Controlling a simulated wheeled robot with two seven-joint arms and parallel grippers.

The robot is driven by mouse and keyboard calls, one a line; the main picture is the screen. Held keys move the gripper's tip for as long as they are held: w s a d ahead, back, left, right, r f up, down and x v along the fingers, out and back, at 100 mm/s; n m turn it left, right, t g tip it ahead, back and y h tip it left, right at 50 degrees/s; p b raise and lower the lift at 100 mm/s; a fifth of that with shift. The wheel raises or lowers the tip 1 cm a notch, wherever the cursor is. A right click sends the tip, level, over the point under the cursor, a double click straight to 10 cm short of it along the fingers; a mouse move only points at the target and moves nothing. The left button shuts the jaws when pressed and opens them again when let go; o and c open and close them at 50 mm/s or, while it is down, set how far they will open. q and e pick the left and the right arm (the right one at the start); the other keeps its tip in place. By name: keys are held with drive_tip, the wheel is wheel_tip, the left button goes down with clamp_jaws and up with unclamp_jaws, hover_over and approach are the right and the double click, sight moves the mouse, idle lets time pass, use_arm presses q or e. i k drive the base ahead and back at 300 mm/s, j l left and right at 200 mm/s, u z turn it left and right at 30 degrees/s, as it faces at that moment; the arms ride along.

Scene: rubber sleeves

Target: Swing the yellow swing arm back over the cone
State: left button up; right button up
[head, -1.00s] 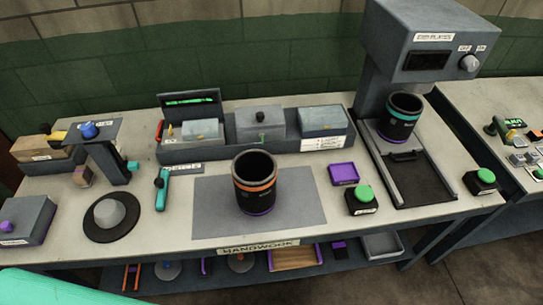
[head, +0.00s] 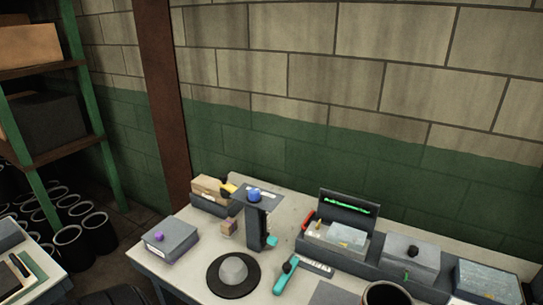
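In the head view a pale grey cone (head: 233,268) stands on a round black disc (head: 252,283) at the bench's front left. A dark post (head: 256,228) stands just behind it, with a flat grey plate and a blue knob (head: 254,194) on top. A small yellow piece (head: 229,188), apparently the yellow swing arm, shows behind the plate's left edge, beside a cardboard-coloured box. It is away from the cone, and nothing yellow is over the cone. The rest of the yellow piece is hidden or too small to tell. Neither of my grippers is in view.
A grey box with a purple knob (head: 160,238) sits left of the cone. A teal-handled tool (head: 286,275) lies to its right. A long grey tray (head: 308,238) with boxes runs along the back. A dark cup (head: 386,293) is cut off at the bottom.

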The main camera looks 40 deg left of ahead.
sight(226, 189)
drive_tip(key=u, duration=1.7)
